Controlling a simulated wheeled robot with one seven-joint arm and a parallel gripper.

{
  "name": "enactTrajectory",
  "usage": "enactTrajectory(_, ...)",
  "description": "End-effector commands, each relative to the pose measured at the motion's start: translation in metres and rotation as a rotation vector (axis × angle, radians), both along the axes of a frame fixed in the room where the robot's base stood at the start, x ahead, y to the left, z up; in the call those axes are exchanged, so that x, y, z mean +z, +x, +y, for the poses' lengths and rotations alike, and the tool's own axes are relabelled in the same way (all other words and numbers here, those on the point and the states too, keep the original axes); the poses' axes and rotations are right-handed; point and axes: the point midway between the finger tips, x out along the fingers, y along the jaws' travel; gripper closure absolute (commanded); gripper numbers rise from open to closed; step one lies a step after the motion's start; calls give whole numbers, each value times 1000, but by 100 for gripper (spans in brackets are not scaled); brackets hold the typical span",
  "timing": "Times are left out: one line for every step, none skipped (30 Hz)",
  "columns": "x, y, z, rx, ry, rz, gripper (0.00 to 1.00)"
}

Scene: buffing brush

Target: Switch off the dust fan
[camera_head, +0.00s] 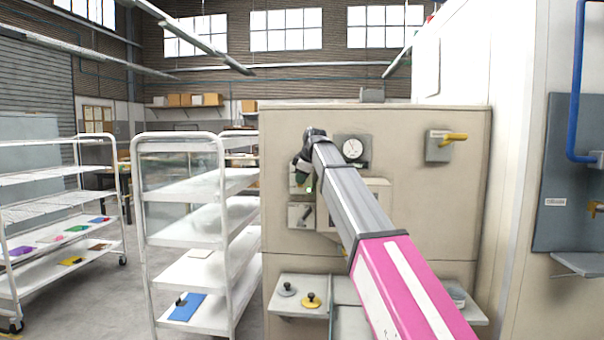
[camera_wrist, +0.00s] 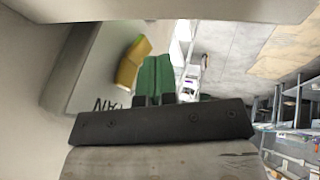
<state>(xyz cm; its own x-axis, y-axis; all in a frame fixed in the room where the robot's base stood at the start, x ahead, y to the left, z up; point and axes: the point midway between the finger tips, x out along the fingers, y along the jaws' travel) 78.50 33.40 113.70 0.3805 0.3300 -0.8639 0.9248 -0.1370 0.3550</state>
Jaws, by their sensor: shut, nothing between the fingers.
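My gripper (camera_head: 303,180) is at the beige machine's front, left of the round gauge. In the wrist view its green fingers (camera_wrist: 155,78) are shut together and empty. A yellow lever (camera_wrist: 131,64) stands on a pale plate (camera_wrist: 92,72) just left of the fingers. The plate carries partly hidden dark lettering that reads like "AN". I cannot tell whether the fingers touch the lever. In the head view my gripper and arm hide most of the small plate behind them, and the yellow lever cannot be made out there.
The beige machine (camera_head: 400,120) also carries a gauge (camera_head: 353,149), a lower switch box (camera_head: 301,215) and a box with a yellow handle (camera_head: 440,144). A small shelf (camera_head: 290,300) holds grey and yellow knobbed pieces. White rack carts (camera_head: 200,185) stand at left.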

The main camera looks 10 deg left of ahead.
Motion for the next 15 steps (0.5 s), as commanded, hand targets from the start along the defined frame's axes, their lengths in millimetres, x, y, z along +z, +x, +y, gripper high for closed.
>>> enactTrajectory(-1,6,0,0,0,0,100)
enactTrajectory(-2,8,0,0,0,1,100)
enactTrajectory(-3,10,0,0,0,1,100)
enactTrajectory(-4,11,0,1,0,0,100)
enactTrajectory(-4,12,0,1,0,0,100)
enactTrajectory(-5,13,0,1,0,0,100)
enactTrajectory(-5,13,0,1,0,0,100)
enactTrajectory(-5,14,0,1,0,0,100)
enactTrajectory(-5,14,0,1,0,0,100)
enactTrajectory(-6,14,0,1,1,0,100)
enactTrajectory(-6,14,0,1,1,0,100)
enactTrajectory(-6,14,0,1,1,0,100)
enactTrajectory(-6,13,0,1,1,0,100)
enactTrajectory(-6,13,0,1,1,0,100)
enactTrajectory(-6,13,0,1,1,0,100)
